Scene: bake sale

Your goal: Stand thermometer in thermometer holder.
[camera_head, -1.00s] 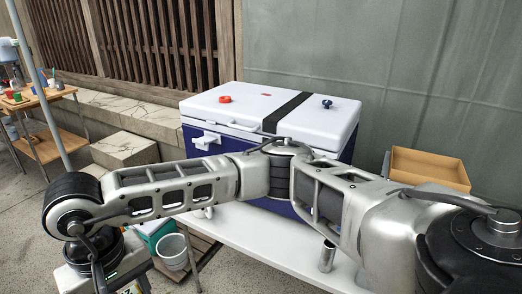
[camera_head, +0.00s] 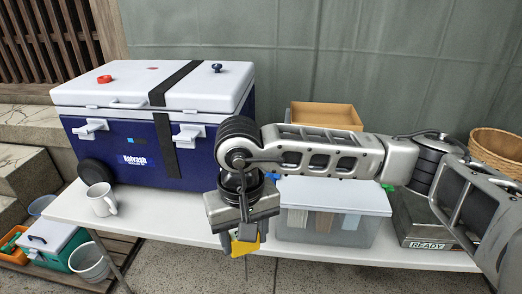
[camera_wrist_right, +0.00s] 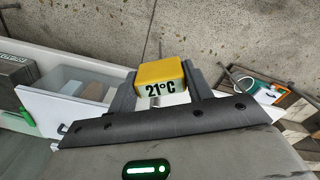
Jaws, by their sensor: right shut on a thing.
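The thermometer is a yellow block (camera_head: 246,244) with a thin probe pointing down in the head view. In the right wrist view its yellow body (camera_wrist_right: 160,72) shows a "21°C" display. My right gripper (camera_head: 243,230) is shut on it and holds it in front of the table's front edge. In the wrist view the fingers grip it from both sides. I cannot make out the thermometer holder in the current views; my arm hides part of the table. My left gripper is not in view.
The white table (camera_head: 170,222) carries a blue cooler (camera_head: 125,150), a white mug (camera_head: 102,199), a clear lidded bin (camera_head: 335,205) and a grey "READY" box (camera_head: 425,225). A cardboard box (camera_head: 325,115) and a wicker basket (camera_head: 497,150) stand behind. A bucket (camera_head: 90,262) is below left.

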